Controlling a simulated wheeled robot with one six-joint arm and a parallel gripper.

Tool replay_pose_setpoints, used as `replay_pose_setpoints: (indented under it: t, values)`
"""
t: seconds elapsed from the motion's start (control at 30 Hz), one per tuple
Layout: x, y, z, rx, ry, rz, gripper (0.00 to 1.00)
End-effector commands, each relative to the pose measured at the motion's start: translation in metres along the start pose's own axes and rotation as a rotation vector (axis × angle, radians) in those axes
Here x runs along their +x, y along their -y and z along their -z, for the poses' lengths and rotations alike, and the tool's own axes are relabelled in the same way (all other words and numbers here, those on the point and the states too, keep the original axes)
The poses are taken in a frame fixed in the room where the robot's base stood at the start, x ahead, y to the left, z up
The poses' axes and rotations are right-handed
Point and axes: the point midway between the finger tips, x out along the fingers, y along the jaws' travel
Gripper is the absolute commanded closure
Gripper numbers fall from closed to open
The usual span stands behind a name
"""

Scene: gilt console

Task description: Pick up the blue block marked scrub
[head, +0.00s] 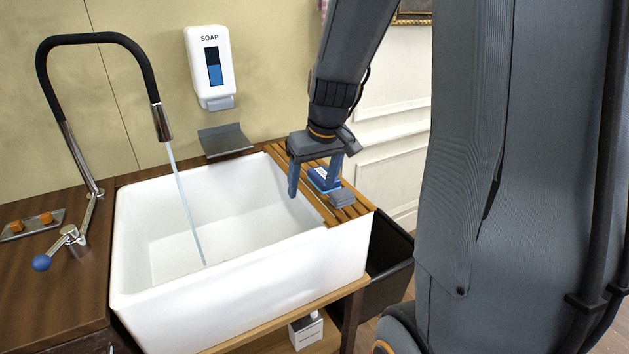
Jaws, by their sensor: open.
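A blue block (322,179) with a pale label lies on the slatted wooden rack (357,209) at the right end of the white sink. The label's writing is too small to read. My gripper (314,184) is open and points down over the rack. One finger hangs to the left of the block, over the sink's inner edge. The other finger is at the block's right and partly hides it. I cannot tell whether either finger touches the block.
A grey block (342,199) lies just in front of the blue one on the rack. The white sink (240,286) is at left, with water running from a black tap (95,38). A soap dispenser (208,68) hangs on the wall. A dark bin (390,268) stands below right.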

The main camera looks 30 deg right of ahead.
Motion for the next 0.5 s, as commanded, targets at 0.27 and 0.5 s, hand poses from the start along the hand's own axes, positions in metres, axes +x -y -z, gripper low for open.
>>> replay_pose_setpoints:
  t: [0.27,0.5]
  values:
    - [-0.011,-0.078,0.068,-0.022,-0.106,-0.018,0.31]
    - [0.008,-0.081,0.072,-0.028,-0.109,-0.017,0.31]
